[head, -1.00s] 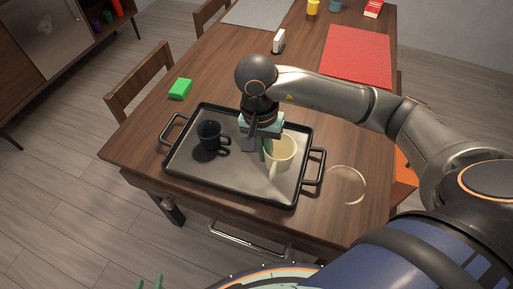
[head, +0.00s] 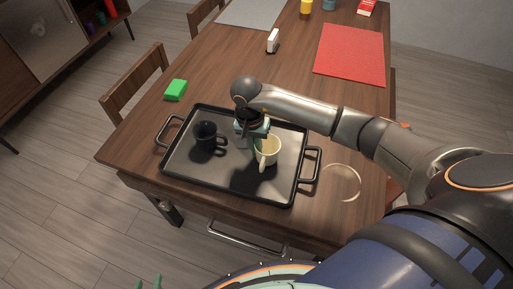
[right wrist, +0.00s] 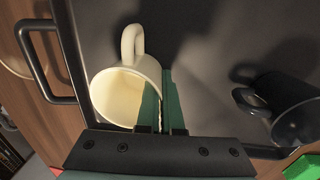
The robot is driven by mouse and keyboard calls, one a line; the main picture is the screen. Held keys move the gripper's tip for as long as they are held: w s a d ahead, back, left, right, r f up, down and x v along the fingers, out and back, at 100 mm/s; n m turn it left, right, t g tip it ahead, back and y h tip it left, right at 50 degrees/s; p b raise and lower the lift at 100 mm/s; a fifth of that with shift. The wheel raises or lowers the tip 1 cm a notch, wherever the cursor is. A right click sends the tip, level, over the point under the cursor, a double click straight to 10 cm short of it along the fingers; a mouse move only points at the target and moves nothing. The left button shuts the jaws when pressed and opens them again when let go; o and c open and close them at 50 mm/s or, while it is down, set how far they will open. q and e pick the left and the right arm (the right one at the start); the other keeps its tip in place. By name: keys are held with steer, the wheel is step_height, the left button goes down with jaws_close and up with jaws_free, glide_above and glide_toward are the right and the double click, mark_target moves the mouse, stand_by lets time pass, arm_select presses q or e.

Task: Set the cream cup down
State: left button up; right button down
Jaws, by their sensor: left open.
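The cream cup (head: 267,152) is upright over the right part of the black-rimmed tray (head: 228,190). My right gripper (head: 259,139) is shut on its wall. In the right wrist view the green fingers (right wrist: 162,104) pinch the rim of the cream cup (right wrist: 122,92), one inside and one outside. The cup's handle points away from the fingers. I cannot tell whether its base touches the tray. My left gripper (head: 149,283) shows only its green fingertips at the bottom edge, open and away from the tray.
A black cup (head: 206,133) stands on the tray's left part. A pale ring (head: 341,182) lies right of the tray. A green block (head: 176,90), a white object (head: 272,41) and a red mat (head: 350,56) are behind. The tray's front middle is bare.

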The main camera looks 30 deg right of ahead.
steer(key=shift+f, duration=0.2)
steer(key=c, duration=1.1)
jaws_free()
steer(key=shift+r, duration=0.15)
steer(key=r, duration=0.8)
steer(key=w+a+r, duration=0.1)
steer(key=r, duration=0.3)
steer(key=shift+b, duration=0.3)
